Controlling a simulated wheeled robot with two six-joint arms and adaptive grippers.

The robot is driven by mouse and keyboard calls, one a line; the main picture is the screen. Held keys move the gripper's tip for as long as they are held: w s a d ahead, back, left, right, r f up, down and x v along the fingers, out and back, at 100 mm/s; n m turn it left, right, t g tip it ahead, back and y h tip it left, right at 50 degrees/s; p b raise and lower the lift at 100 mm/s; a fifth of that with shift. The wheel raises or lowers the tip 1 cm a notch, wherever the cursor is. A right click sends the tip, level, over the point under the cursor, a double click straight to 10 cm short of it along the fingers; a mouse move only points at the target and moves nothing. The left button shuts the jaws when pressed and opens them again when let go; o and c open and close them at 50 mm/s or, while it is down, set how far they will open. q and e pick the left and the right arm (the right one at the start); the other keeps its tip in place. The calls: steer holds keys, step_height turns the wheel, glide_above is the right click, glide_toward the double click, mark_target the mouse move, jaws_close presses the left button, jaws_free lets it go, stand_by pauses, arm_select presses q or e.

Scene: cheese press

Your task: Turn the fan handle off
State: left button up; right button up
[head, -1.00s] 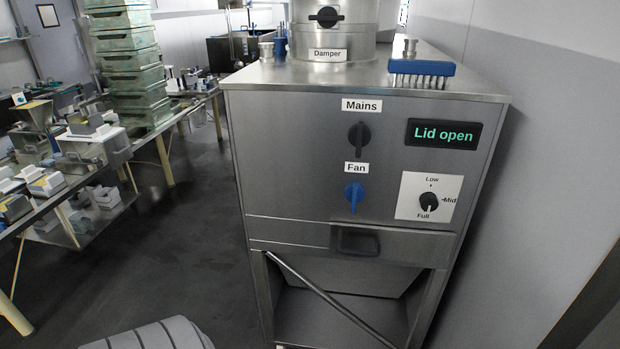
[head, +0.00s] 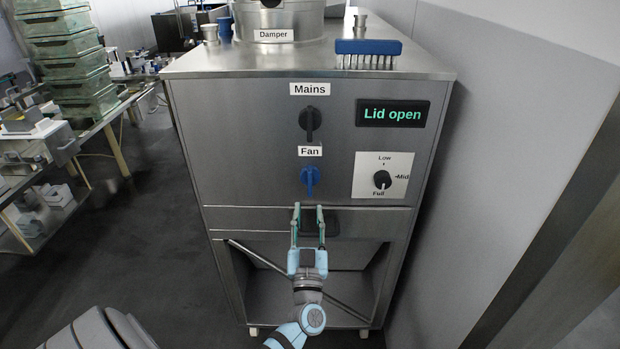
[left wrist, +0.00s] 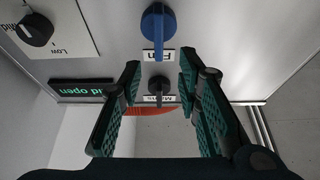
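The blue fan handle (head: 310,178) sits on the front panel of the steel cabinet, under the "Fan" label (head: 310,151). Its grip looks upright, in line with the black mains handle (head: 310,120) above it. In the left wrist view, which looks upside down, the fan handle (left wrist: 158,24) is at the top centre. My left gripper (head: 309,208) is just below the fan handle in the head view, with its fingers pointing up at the panel. Its two fingers (left wrist: 157,80) are apart with nothing between them. The gripper is not touching the handle. My right gripper is not in view.
A Low/Mid/Full dial (head: 382,179) is right of the fan handle, below a "Lid open" display (head: 392,113). A drawer-like pull (head: 328,222) is behind my left gripper. A wall stands close on the right.

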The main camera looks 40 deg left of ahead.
mark_target(309, 183)
arm_select(q)
steer(key=x, duration=1)
steer(key=shift+w+a+b, duration=0.15)
steer(key=shift+w+b, duration=0.1)
steer(key=shift+b, duration=0.1)
jaws_close()
